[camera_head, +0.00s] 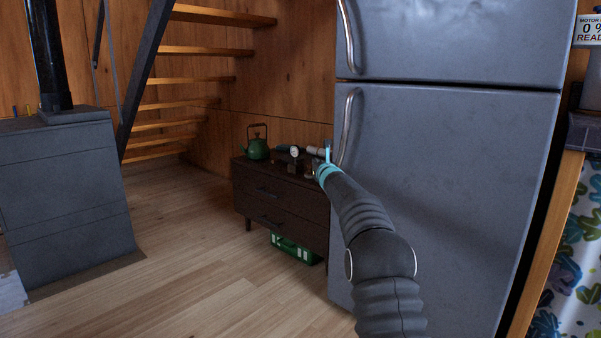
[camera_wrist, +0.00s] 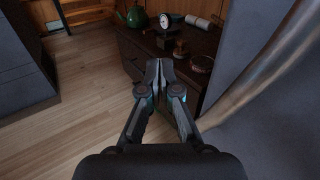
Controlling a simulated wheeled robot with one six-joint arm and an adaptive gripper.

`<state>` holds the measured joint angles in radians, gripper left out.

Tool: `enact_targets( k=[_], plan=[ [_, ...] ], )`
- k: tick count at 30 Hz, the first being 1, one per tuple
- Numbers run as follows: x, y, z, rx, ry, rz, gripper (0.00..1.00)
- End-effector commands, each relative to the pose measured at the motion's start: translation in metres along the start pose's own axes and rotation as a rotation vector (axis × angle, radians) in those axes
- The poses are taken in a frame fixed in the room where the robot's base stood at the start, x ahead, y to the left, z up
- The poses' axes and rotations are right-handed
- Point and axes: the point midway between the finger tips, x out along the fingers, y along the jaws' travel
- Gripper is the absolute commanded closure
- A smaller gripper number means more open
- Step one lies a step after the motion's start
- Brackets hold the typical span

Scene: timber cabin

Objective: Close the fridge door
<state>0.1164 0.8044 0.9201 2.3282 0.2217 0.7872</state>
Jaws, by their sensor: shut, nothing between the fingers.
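The grey fridge has an upper door (camera_head: 450,40) and a lower door (camera_head: 460,190), each with a curved metal handle on its left side. Both doors look nearly flush with each other; I cannot tell whether either is slightly ajar. The lower handle (camera_head: 348,125) also shows large at the right of the wrist view (camera_wrist: 275,70). My gripper (camera_head: 326,152) is just left of the lower handle's bottom end. In the wrist view my gripper (camera_wrist: 158,66) has its fingers together and empty, pointing over the dark cabinet, apart from the handle.
A dark low cabinet (camera_head: 280,196) stands left of the fridge with a green kettle (camera_head: 257,146) and a small dial gauge (camera_head: 294,153) on it. A green case (camera_head: 295,249) lies under it. A grey stove (camera_head: 65,180) stands left. The wooden floor between is clear.

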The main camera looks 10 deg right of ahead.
Motion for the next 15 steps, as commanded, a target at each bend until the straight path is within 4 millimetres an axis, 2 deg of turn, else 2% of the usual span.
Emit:
enact_targets(
  k=[15],
  plan=[
    [-0.031,0.046,0.001,0.001,-0.001,0.001,1.0]
  ],
)
